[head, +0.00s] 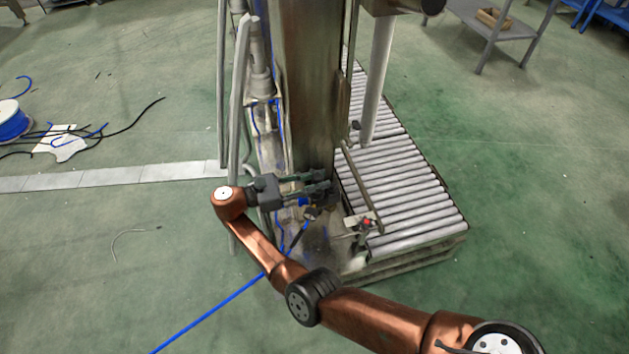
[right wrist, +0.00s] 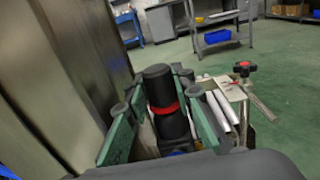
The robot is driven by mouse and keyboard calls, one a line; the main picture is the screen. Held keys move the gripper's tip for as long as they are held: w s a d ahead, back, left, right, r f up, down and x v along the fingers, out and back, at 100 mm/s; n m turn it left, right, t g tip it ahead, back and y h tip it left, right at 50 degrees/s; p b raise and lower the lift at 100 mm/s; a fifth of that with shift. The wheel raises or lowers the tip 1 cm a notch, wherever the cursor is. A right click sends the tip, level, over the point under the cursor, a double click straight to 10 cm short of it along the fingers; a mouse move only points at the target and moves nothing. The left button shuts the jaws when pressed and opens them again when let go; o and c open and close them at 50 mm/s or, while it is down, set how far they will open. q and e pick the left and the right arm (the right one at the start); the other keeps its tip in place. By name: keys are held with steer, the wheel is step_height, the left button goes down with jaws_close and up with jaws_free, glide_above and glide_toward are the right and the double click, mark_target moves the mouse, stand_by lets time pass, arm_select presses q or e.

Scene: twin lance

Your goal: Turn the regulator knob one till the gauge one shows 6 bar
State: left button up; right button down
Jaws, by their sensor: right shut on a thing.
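The regulator knob (right wrist: 160,88) appears to be the upright black cylinder with a red band in the right wrist view. My right gripper (right wrist: 163,92) has its fingers on both sides of the knob and is shut on it. In the head view my right gripper (head: 327,182) reaches in from the left at the foot of the steel column; the knob is hidden there by the fingers. I cannot make out the gauge or its reading in either view. My left gripper is not in view.
A steel column (head: 308,90) rises just beyond the gripper. A roller conveyor (head: 410,195) lies to its right, with a red-topped part (head: 367,222) near its front corner. A thin upright post (head: 240,90) stands left. A blue hose (head: 210,315) crosses the open green floor.

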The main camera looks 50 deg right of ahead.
steer(key=shift+w, duration=0.1)
steer(key=c, duration=1.8)
jaws_free()
steer(key=shift+c, duration=0.2)
steer(key=shift+o, duration=1.1)
steer(key=shift+d, duration=0.15)
steer(key=shift+r, duration=0.1)
